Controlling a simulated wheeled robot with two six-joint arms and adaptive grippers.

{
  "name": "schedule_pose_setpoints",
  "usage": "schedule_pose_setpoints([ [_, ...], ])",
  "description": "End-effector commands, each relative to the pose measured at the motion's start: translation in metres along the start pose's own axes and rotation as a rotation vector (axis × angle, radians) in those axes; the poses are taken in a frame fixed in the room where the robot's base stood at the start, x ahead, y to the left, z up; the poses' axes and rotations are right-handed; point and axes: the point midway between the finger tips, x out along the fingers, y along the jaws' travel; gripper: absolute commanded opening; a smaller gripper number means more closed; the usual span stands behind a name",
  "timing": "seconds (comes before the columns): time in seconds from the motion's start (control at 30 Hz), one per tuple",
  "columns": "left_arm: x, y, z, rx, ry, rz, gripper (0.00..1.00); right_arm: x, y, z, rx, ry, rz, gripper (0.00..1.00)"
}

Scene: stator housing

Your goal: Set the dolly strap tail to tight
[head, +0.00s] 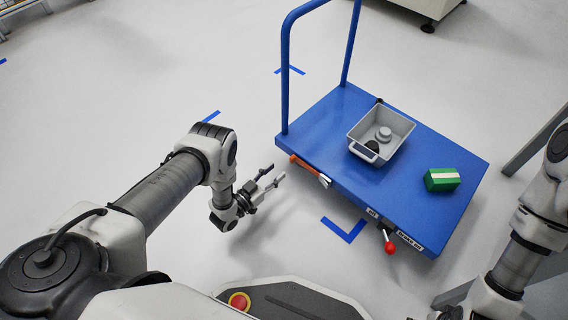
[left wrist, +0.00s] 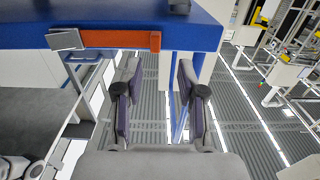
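The blue dolly (head: 330,130) stands right of my left arm. An orange strap (head: 303,166) lies along its near left edge, with a grey metal piece (head: 324,181) at its right end. In the left wrist view the orange strap (left wrist: 120,40) runs level across the blue edge, its metal piece (left wrist: 65,40) at the left. My left gripper (head: 273,177) is open and empty, just short of the strap and apart from it. Its fingers (left wrist: 158,72) also show in the wrist view, below the strap. My right arm shows at the right, but its gripper is out of view.
A grey bin (head: 362,129) with round parts and a green-and-white box (head: 441,179) sit on the dolly deck. A red-knobbed lever (head: 389,247) sticks out at its near edge. A blue push handle (head: 285,75) rises at the far left. Floor left of the dolly is clear.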

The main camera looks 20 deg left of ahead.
Motion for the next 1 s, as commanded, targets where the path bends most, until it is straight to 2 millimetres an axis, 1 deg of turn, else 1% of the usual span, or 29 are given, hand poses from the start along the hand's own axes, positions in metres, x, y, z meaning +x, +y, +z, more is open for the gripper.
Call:
schedule_pose_setpoints([
  [0.03, -0.014, -0.001, 0.001, -0.001, -0.005, -0.003, 0.4, 0.0, 0.0, 0.0, 0.0, 0.0, 0.0, 0.82],
  [0.1, -0.03, -0.001, 0.001, -0.001, -0.003, -0.003, 0.4, 0.0, 0.0, 0.0, 0.0, 0.0, 0.0, 0.82],
  [0.2, -0.047, -0.001, 0.0, 0.001, -0.001, -0.002, 0.4, 0.0, 0.0, 0.0, 0.0, 0.0, 0.0, 0.82],
  [0.3, -0.055, -0.001, 0.0, 0.0, 0.001, -0.001, 0.4, 0.0, 0.0, 0.0, 0.0, 0.0, 0.0, 0.82],
  [1.0, -0.056, -0.001, 0.0, 0.001, 0.001, -0.001, 0.4, 0.0, 0.0, 0.0, 0.0, 0.0, 0.0, 0.82],
])
